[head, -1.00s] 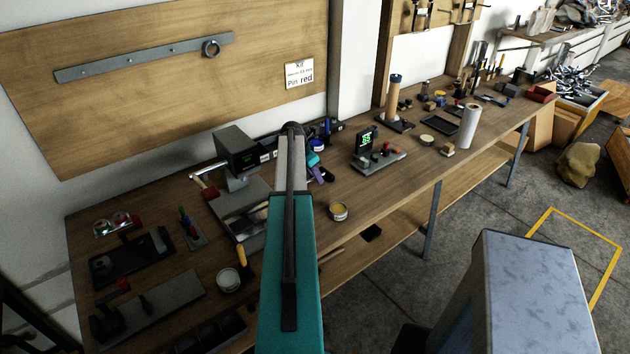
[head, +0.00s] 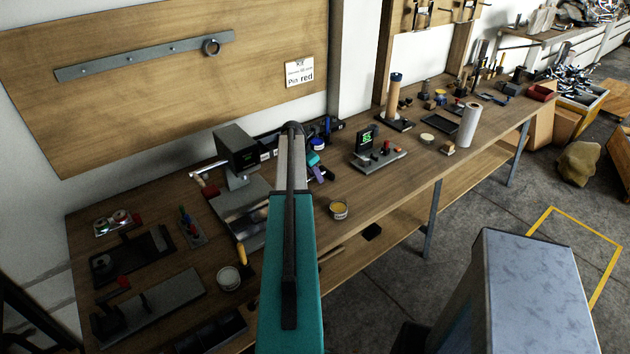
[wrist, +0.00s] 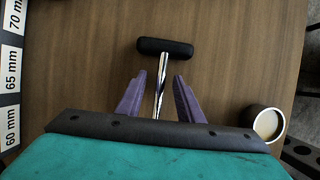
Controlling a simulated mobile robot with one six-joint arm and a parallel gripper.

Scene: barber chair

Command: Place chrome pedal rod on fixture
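The chrome pedal rod (wrist: 161,78) shows in the wrist view with a black crosswise grip (wrist: 165,47) at its upper end. It lies over the wooden bench, its shaft running down between my purple fingers. My gripper (wrist: 155,88) is open, with a gap on both sides of the shaft; its height above the rod is hard to tell. In the head view, my arm hides most of my gripper (head: 318,172) and I cannot make out the rod. A grey fixture (head: 160,300) with a red-handled clamp lies at the bench's front left. I cannot tell whether it is the one named.
Bins labelled 60, 65 and 70 mm (wrist: 10,80) stand left in the wrist view. A round tin (wrist: 266,123) stands at right. Bare bench (head: 385,190) lies right.

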